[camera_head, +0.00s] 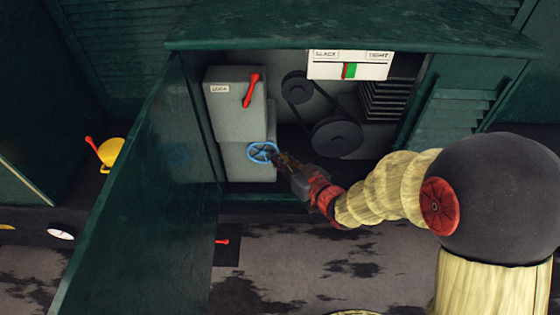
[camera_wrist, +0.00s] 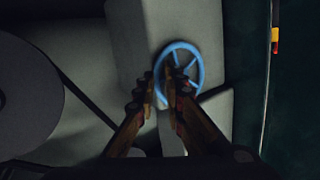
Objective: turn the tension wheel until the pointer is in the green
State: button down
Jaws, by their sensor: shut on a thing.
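The blue tension wheel (camera_head: 262,152) is a small spoked wheel on the lower front of a grey housing inside the open cabinet. In the wrist view the wheel (camera_wrist: 201,67) is ahead of the fingers. My gripper (camera_head: 277,156) is shut on its near rim; in the wrist view the fingers (camera_wrist: 162,78) lie either side of the rim and hide part of it. The gauge (camera_head: 375,70) is a white plate marked slack at left and tight at right, with a green band (camera_head: 351,71). Its red pointer (camera_head: 344,71) is at the left edge of the green.
A grey box with a red lever (camera_head: 252,90) stands above the wheel. A belt runs over two dark pulleys (camera_head: 336,138) at its right. The green cabinet door (camera_head: 150,200) stands open at left. The cabinet roof (camera_head: 350,28) overhangs the opening.

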jog(key=shift+w+f+m+t+y+b, duration=0.1)
jog(key=shift+f+m+t+y+b, duration=0.5)
jog(key=shift+b, duration=0.6)
jog(key=shift+r, duration=0.15)
jog(key=c, duration=1.9)
grip_release()
jog(key=v, duration=1.2)
